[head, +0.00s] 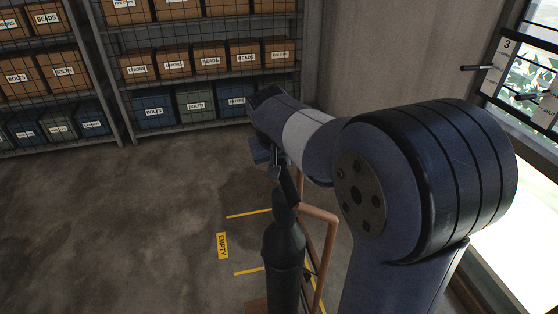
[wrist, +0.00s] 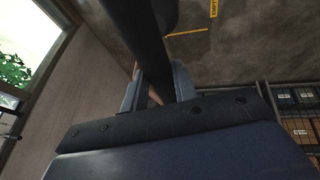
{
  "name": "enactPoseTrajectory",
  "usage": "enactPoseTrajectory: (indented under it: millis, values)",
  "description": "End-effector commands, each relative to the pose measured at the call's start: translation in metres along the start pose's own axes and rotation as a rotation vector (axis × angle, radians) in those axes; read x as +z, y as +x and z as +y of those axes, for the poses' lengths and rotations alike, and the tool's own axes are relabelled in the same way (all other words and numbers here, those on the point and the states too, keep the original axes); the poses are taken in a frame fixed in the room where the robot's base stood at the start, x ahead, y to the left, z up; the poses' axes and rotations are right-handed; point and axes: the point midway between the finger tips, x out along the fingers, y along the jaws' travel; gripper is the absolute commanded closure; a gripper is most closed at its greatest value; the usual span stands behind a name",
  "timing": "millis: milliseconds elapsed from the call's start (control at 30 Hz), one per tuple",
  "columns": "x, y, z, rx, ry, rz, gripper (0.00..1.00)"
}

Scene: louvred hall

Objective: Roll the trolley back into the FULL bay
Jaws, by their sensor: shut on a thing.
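The trolley (head: 331,240) is an orange-brown tube frame with a dark gas cylinder (head: 284,262) standing upright on it. My gripper (head: 277,170) is at the top of the trolley, just above the cylinder. In the wrist view, my gripper (wrist: 156,88) has its two fingers closed on either side of a dark bar (wrist: 147,38), which looks like the trolley's handle. The exact grip is partly hidden. A yellow floor sign (head: 222,245) reads EMPTY, with yellow lines beside the trolley. I see no FULL sign in either view.
Shelves (head: 205,75) with labelled boxes and bins line the back wall. A window (head: 525,75) and pale sill are at the right. Bare concrete floor (head: 120,220) is open to the left of the trolley. My arm hides the floor at the right.

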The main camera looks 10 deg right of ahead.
Motion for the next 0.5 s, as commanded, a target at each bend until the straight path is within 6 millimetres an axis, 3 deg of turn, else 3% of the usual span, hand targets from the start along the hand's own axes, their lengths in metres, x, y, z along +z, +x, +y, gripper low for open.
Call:
enactPoseTrajectory:
  millis: [433,467,500]
  values:
    - [-0.0026,-0.0003,0.0000,0.000,0.000,0.009,1.00]
    - [-0.0027,-0.0004,0.0000,0.000,0.000,0.009,0.71]
    - [-0.0027,-0.0004,0.0000,0.000,0.000,0.009,0.67]
